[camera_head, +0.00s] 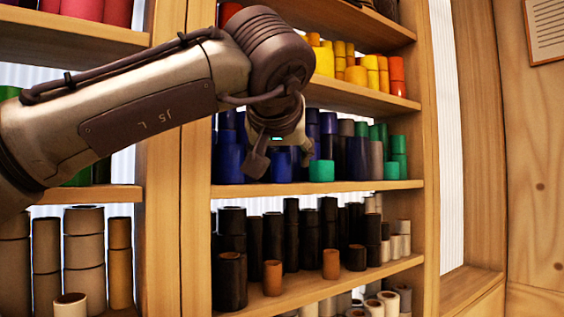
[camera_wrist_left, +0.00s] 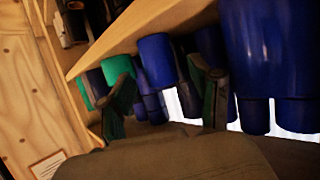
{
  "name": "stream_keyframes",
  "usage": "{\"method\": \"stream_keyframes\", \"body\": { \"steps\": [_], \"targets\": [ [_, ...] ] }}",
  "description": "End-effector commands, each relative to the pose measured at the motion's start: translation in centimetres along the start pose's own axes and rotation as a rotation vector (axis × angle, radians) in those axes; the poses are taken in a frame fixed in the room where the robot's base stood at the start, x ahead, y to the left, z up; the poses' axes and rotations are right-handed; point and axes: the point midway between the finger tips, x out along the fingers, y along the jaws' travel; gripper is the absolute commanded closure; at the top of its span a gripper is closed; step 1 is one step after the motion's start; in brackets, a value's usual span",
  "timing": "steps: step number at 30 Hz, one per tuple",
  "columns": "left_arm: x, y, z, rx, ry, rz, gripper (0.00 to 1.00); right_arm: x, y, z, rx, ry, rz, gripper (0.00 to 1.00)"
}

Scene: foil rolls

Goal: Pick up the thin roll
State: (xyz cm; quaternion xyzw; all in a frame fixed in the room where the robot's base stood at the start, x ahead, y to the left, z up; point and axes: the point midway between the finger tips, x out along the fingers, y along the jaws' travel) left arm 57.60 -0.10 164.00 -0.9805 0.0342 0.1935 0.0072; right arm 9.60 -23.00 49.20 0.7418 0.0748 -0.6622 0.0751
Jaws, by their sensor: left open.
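My left gripper (camera_head: 282,153) is open in front of the middle shelf, among the blue and green rolls. Its two fingers also show in the left wrist view (camera_wrist_left: 160,78), spread apart with nothing gripped. A thin blue roll (camera_wrist_left: 155,62) stands in the gap between the fingers in that tilted view, with smaller blue rolls behind it. In the head view a blue roll (camera_head: 281,165) shows just below the gripper. A short green roll (camera_head: 321,170) stands to its right. I cannot tell which roll is the thin one meant. Whether a finger touches any roll is unclear.
The middle shelf board (camera_head: 330,187) runs under the rolls, and another board (camera_head: 360,98) is above. Wide blue rolls (camera_wrist_left: 262,45) crowd one side of the gripper. Black and brown rolls (camera_head: 272,278) fill the lower shelf. A wooden upright (camera_head: 165,160) stands left of the gripper.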

Motion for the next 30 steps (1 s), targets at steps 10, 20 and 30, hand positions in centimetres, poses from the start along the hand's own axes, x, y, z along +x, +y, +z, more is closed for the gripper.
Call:
{"method": "stream_keyframes", "body": {
  "steps": [10,20,30],
  "targets": [
    [1.8,0.0,0.0,0.0,0.0,0.0,0.37,-0.6,-0.3,1.1,0.0,-0.019,-0.003,0.6],
    [1.8,0.0,0.0,0.0,0.0,0.0,0.82,-0.6,0.4,1.4,-0.004,-0.023,0.005,0.6],
    [1.8,0.0,-0.1,-0.001,-0.001,-0.001,0.86,-0.7,0.5,1.4,-0.004,-0.023,0.005,0.6]
  ]
}}
